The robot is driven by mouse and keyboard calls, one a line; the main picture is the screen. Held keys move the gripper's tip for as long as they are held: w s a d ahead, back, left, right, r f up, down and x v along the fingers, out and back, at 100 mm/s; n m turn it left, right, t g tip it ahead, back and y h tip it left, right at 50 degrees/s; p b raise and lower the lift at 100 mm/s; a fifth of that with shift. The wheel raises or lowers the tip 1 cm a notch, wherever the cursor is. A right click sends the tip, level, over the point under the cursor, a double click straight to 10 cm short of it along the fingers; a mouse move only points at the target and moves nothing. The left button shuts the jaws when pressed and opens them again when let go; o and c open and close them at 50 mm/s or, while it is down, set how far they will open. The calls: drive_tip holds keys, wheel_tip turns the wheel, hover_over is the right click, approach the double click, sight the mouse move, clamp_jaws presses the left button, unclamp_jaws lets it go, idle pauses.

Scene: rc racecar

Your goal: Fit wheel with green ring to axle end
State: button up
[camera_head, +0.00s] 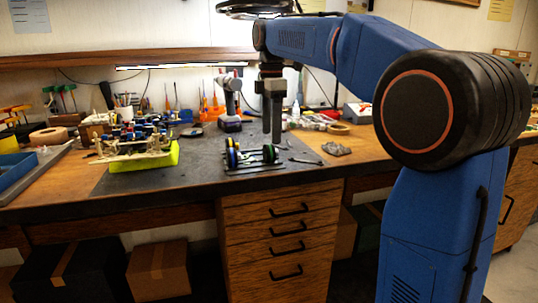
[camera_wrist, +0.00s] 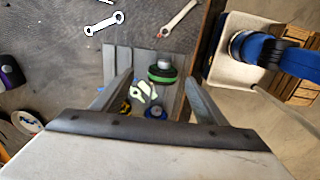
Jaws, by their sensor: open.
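The wheel with the green ring (camera_head: 270,153) is a dark wheel on a small rack on the bench mat. In the wrist view, the green-ringed wheel (camera_wrist: 162,74) shows between the finger ends, with a grey hub piece above it. My gripper (camera_head: 276,142) points down over this wheel, open and empty; its fingers (camera_wrist: 159,77) spread on both sides in the wrist view. I cannot tell how far above the wheel they are. The racecar chassis (camera_head: 135,149) sits on a yellow-green stand (camera_head: 146,162) to the left. Its axle ends are too small to make out.
Blue- and yellow-ringed wheels (camera_head: 232,157) stand left of the green one. A cordless drill (camera_head: 230,105) stands behind. Wrenches (camera_wrist: 104,23) lie nearby. A blue tray (camera_head: 15,172) is at the far left. Mat between stand and wheels is clear.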

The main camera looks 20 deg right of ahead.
sight(269, 147)
drive_tip(key=shift+s+a+f, duration=0.1)
drive_tip(key=shift+a+f, duration=0.05)
drive_tip(key=shift+f, duration=0.8)
drive_tip(key=shift+s+a+f, duration=0.15)
drive_tip(key=shift+f, duration=0.8)
drive_tip(key=shift+s+a+f, duration=0.1)
drive_tip(key=shift+a+f, duration=0.05)
drive_tip(key=shift+f, duration=0.8)
drive_tip(key=c, duration=1.2)
